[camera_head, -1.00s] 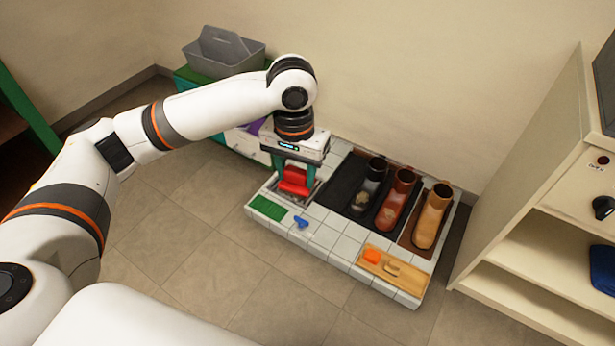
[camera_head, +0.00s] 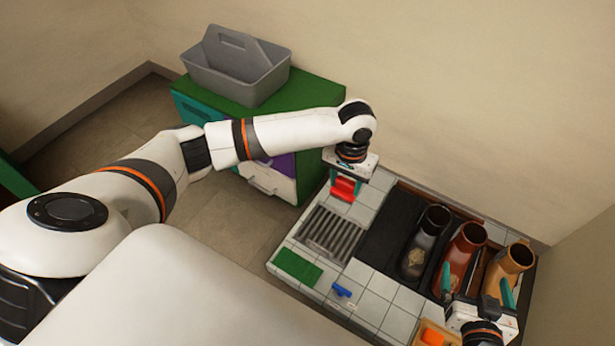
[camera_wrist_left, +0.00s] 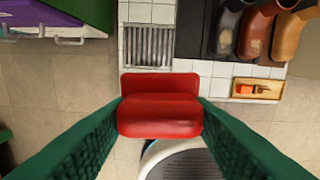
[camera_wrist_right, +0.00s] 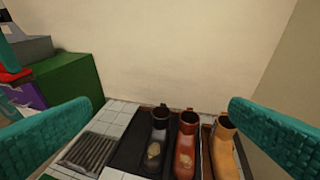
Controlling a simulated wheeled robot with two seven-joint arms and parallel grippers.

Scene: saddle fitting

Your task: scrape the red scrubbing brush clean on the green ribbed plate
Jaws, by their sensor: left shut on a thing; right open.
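The red scrubbing brush (camera_head: 344,188) is in my left gripper (camera_head: 346,182), which is shut on it. In the head view it appears beyond the metal grate, clear of the green plate. In the left wrist view the brush (camera_wrist_left: 160,108) sits between both fingertips. The green plate (camera_head: 297,266) lies flat at the near left corner of the tiled platform; its ribs are too small to make out. It does not show in the left wrist view. My right gripper (camera_head: 478,284) is open and empty, in front of the boots.
A metal grate (camera_head: 332,233) is beside the green plate. A blue item (camera_head: 342,290) lies on the tiles (camera_head: 372,308). A black boot (camera_head: 425,243), a red-brown boot (camera_head: 461,250) and a tan boot (camera_head: 511,262) stand at right. A grey caddy (camera_head: 235,75) sits on a green-topped cabinet (camera_head: 310,92).

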